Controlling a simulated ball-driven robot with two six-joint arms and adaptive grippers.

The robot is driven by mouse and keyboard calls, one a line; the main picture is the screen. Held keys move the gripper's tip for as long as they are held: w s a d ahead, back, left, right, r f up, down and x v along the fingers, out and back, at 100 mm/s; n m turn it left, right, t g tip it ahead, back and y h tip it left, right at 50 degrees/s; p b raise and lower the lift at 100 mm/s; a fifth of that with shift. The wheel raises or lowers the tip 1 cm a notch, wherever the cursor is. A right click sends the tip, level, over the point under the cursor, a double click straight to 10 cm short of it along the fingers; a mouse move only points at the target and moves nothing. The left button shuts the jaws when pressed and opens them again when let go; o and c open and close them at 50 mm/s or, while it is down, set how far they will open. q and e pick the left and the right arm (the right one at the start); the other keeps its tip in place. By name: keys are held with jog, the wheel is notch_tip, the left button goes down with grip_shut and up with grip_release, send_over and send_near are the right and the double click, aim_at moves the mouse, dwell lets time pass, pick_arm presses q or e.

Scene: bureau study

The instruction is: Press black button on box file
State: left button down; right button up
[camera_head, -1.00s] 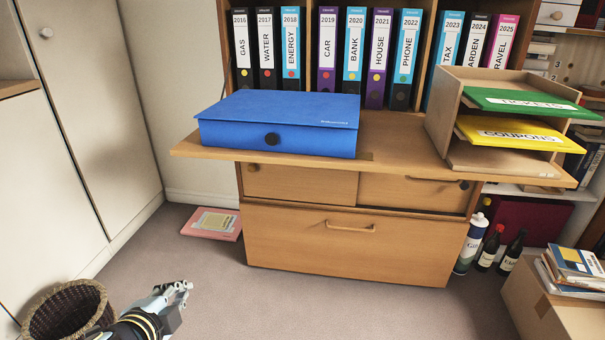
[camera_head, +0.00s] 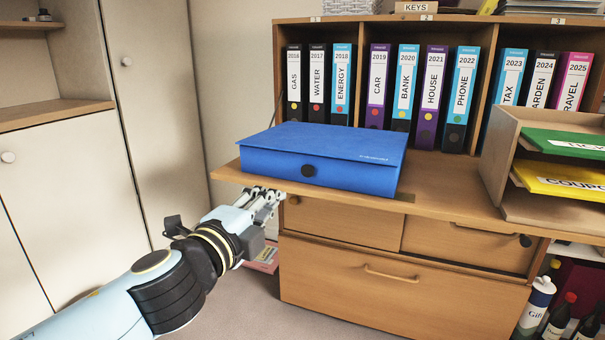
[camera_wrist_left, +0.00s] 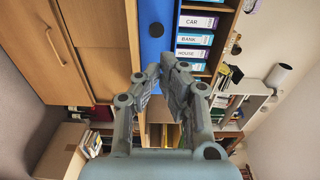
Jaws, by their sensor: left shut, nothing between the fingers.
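The blue box file (camera_head: 350,158) lies closed on the fold-down wooden desk surface. Its round black button (camera_head: 308,171) is on the front face, left of the middle. My left gripper (camera_head: 272,197) is shut and empty, in front of and below the file's front left, apart from the button. In the left wrist view the gripper fingers (camera_wrist_left: 168,82) point toward the furniture, with the blue box file (camera_wrist_left: 151,57) behind them and its black button (camera_wrist_left: 156,30) in sight above the fingers. My right gripper is in neither view now.
The desk flap's front edge (camera_head: 330,198) juts out close to my left gripper. A row of labelled binders (camera_head: 376,90) stands behind the file. A tray rack (camera_head: 500,150) with green and yellow folders is at the right. A drawer (camera_head: 390,285) is below the flap.

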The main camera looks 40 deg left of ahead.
aim_at(306, 169)
pick_arm(q)
jog(key=w, duration=0.4)
jog(key=w+a, duration=0.1)
jog(key=w, duration=0.3)
jog(key=w+a+p, duration=0.1)
jog(key=w, duration=0.3)
jog(key=shift+a, duration=0.15)
jog(key=shift+w+a, duration=0.15)
jog(key=shift+w, duration=0.45)
